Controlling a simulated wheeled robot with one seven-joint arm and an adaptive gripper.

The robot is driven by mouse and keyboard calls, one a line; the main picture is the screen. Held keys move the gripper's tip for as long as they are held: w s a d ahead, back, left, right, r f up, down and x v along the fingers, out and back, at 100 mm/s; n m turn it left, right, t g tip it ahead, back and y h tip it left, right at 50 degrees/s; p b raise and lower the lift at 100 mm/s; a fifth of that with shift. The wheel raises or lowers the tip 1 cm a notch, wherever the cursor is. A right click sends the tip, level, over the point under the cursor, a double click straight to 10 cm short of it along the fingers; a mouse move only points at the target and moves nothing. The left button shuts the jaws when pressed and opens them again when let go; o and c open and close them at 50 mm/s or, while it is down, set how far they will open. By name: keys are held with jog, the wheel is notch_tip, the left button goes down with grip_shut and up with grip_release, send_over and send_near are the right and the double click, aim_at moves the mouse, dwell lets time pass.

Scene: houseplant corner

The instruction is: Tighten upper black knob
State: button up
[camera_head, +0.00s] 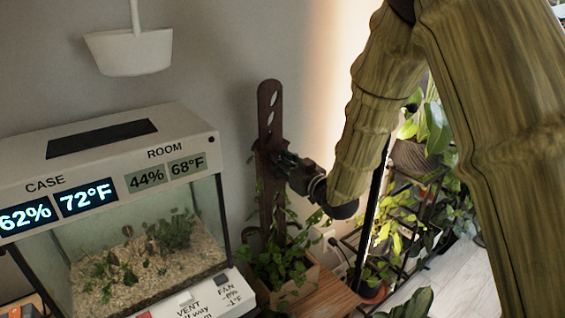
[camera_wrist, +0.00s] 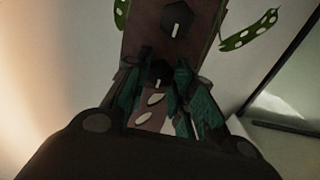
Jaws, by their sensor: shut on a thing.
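A dark brown upright plank (camera_head: 269,125) with slots near its top stands in a planter. In the wrist view the plank (camera_wrist: 150,40) appears upside down, with its pale slots towards the bottom. The upper black knob (camera_wrist: 158,72) has a white pointer line, partly covered by my fingers. My gripper (camera_head: 282,160) reaches the plank from the right; in the wrist view its teal fingers (camera_wrist: 163,68) are closed on the upper knob from both sides. A second, lower black knob (camera_wrist: 177,18) with a white line is clear of the fingers. In the head view both knobs are hidden.
Leafy vines (camera_head: 285,262) grow around the plank's foot in a wooden planter (camera_head: 305,284). A glass case (camera_head: 150,255) with a display top stands at left. A black pole (camera_head: 372,215) and plant shelves stand at right. A spotted leaf (camera_wrist: 250,32) hangs beside the plank.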

jog(key=shift+f+m+b, duration=0.1)
jog(key=shift+m+b, duration=4.05)
jog(key=shift+m, duration=10.75)
